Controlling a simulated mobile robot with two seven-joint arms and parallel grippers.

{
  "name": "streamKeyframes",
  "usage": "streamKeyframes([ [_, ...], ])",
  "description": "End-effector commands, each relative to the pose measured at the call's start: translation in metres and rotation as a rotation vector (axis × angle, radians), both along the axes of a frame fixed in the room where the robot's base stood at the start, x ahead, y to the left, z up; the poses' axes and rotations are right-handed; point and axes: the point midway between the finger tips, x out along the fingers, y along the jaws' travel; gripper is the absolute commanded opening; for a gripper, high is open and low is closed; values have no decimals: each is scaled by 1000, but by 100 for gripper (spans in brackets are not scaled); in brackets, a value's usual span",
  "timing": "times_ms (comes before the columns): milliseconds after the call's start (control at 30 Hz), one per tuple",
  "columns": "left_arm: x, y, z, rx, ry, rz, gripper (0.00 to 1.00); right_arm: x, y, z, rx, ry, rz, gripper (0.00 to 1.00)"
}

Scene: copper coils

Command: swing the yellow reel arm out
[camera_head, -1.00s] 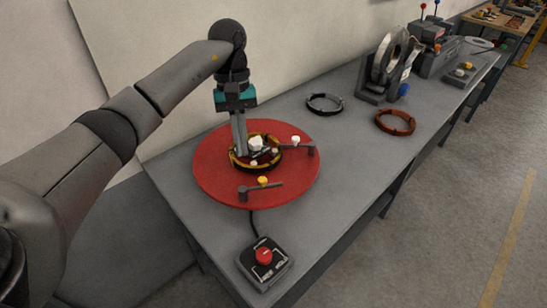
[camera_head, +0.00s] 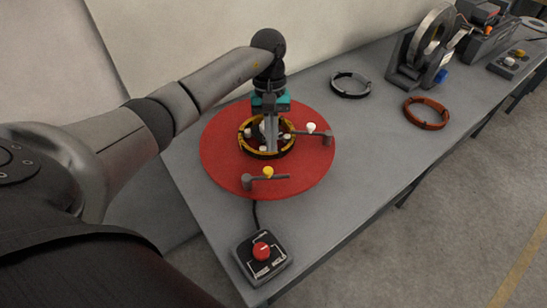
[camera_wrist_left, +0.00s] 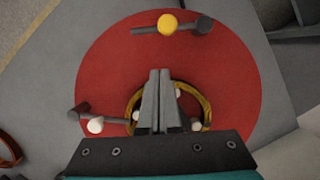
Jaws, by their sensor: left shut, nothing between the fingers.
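The yellow reel arm is a short grey bar with a yellow knob (camera_head: 268,172) at the front of the round red turntable (camera_head: 225,170). In the left wrist view its yellow knob (camera_wrist_left: 168,24) is at the top, beyond my fingertips and apart from them. My left gripper (camera_head: 270,148) points down over the yellow-and-black coil ring (camera_head: 246,141) in the turntable's middle. Its fingers are shut with nothing between them, and they hide part of the ring. In the left wrist view the fingertips (camera_wrist_left: 160,73) lie together. My right gripper is not in view.
A second bar with a white knob (camera_head: 311,128) is right of the ring. A control box with a red button (camera_head: 261,250) sits in front. A dark ring (camera_head: 351,85), a copper-coloured ring (camera_head: 426,113) and a grey upright wheel (camera_head: 432,40) stand farther right on the bench.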

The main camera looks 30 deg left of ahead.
Motion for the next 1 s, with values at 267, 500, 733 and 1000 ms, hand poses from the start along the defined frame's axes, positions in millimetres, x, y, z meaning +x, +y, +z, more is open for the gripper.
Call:
streamKeyframes([
  [267, -22, -17, -18, -1, 2, -2, 0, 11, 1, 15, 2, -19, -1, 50],
  [500, -32, -25, -22, 0, 0, 0, 0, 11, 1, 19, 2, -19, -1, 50],
  [733, -33, -25, -23, 1, -1, 0, 0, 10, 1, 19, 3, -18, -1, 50],
  [1000, -36, -21, -24, 1, 1, 10, 0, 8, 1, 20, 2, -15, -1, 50],
])
